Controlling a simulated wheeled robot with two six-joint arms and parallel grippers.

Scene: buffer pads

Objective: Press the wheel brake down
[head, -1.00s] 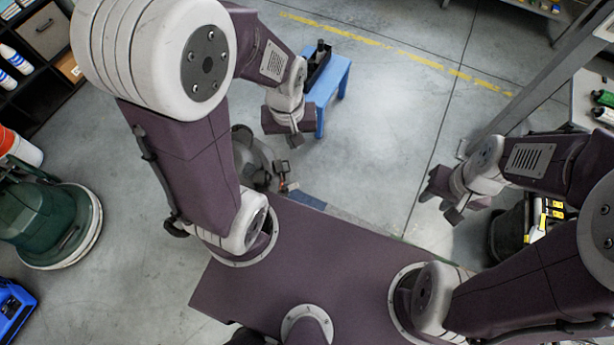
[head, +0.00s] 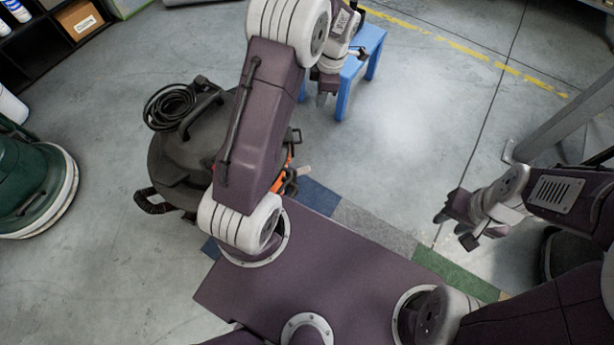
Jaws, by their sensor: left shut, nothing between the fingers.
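A dark grey drum-shaped machine (head: 172,158), looking like a vacuum, stands on the floor at the left, partly behind my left arm. Orange parts (head: 287,176) show at its right side, low down. I cannot make out the wheel brake; the wheels are mostly hidden. My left gripper (head: 323,97) is shut and empty, in front of the blue stool and above and to the right of the machine, apart from it. My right gripper (head: 453,230) is open and empty, over the floor at the right.
The blue stool (head: 364,62) stands at the top centre. Coloured floor pads (head: 362,226) lie beyond my base. A green floor machine (head: 25,185) is at the far left, near shelves (head: 45,40). The floor in the middle is clear.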

